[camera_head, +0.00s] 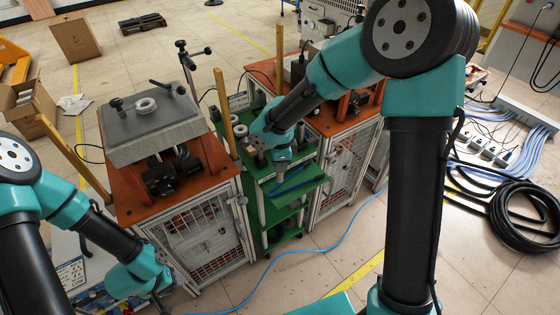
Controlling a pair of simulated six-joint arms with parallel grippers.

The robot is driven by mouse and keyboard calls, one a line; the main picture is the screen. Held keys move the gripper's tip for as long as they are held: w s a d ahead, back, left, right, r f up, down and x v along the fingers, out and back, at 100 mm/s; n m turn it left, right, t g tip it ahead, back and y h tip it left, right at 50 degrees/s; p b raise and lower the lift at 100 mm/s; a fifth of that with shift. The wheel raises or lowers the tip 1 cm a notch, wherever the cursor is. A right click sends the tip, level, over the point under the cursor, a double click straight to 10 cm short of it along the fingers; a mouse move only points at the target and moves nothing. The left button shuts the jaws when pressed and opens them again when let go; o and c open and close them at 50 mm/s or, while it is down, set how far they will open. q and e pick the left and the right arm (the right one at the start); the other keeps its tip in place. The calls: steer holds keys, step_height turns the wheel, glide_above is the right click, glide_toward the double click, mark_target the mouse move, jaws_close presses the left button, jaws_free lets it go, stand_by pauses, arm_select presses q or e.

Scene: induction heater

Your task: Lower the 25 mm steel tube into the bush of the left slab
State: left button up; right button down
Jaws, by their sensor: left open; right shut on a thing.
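The left slab (152,128) is a thick grey block on the left orange-topped cabinet. A pale ring-shaped bush (145,105) sits on its top, with its hole facing up. My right gripper (283,169) points down over the green stand, to the right of the slab and well apart from it. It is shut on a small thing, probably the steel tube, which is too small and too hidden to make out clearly. My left gripper (156,300) is open and low at the bottom edge, in front of the left cabinet, away from the slab.
The green stand (312,190) stands between two orange-topped cabinets and carries a blue strip (288,183). Dark rods and a clamp post (190,70) rise by the slab. Yellow posts (224,112) stand nearby. A black hose coil (525,212) lies at right.

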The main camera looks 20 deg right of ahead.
stand_by(0.3)
step_height(320, 180, up, 8)
steer(key=shift+f, duration=0.25)
stand_by(0.8)
